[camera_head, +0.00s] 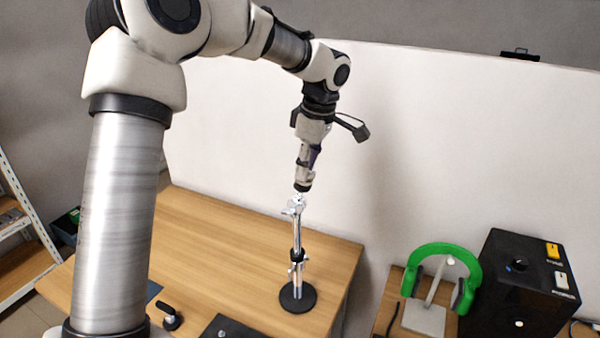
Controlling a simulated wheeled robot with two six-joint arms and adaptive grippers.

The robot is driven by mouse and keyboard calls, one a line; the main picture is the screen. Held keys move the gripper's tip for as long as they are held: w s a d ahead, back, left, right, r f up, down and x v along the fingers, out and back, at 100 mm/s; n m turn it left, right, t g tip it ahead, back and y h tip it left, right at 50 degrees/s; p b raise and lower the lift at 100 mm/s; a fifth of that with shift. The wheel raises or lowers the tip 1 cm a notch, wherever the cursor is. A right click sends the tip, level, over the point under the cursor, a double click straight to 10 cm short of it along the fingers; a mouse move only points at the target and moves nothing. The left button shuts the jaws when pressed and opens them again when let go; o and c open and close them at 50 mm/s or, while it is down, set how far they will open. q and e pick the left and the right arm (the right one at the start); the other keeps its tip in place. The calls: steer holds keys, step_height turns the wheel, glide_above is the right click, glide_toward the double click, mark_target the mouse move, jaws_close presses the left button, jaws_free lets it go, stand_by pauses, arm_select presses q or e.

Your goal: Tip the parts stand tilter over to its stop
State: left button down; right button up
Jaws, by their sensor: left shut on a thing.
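The parts stand tilter appears to be the metal stand (297,251) on the wooden table (225,262). It has an upright chrome pole on a round black base (298,298), with clamp-like fittings midway and near the top. My left gripper (301,192) points down from above, right at the top of the stand. It is shut on the stand's top part; the fingers are small here and the exact grip is hard to make out. The pole looks close to upright. My right gripper is out of view.
A black knob-like part (168,317) and a dark plate (232,330) lie near the table's front edge. Right of the table are a green headset-like arch (441,251) on a stand and a black box (520,285). A white wall panel (460,150) stands behind.

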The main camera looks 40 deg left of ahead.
arm_select(q)
steer(key=shift+d+f+g+y, duration=0.3)
steer(key=shift+d+f+y, duration=0.25)
steer(key=shift+d, duration=0.2)
steer(key=d+y+b, duration=0.1)
steer(key=w+d+f+g+y+b, duration=0.1)
steer(key=y, duration=0.1)
steer(key=shift+d+f+y, duration=0.1)
steer(key=shift+d+y, duration=0.15)
steer(key=shift+d, duration=0.05)
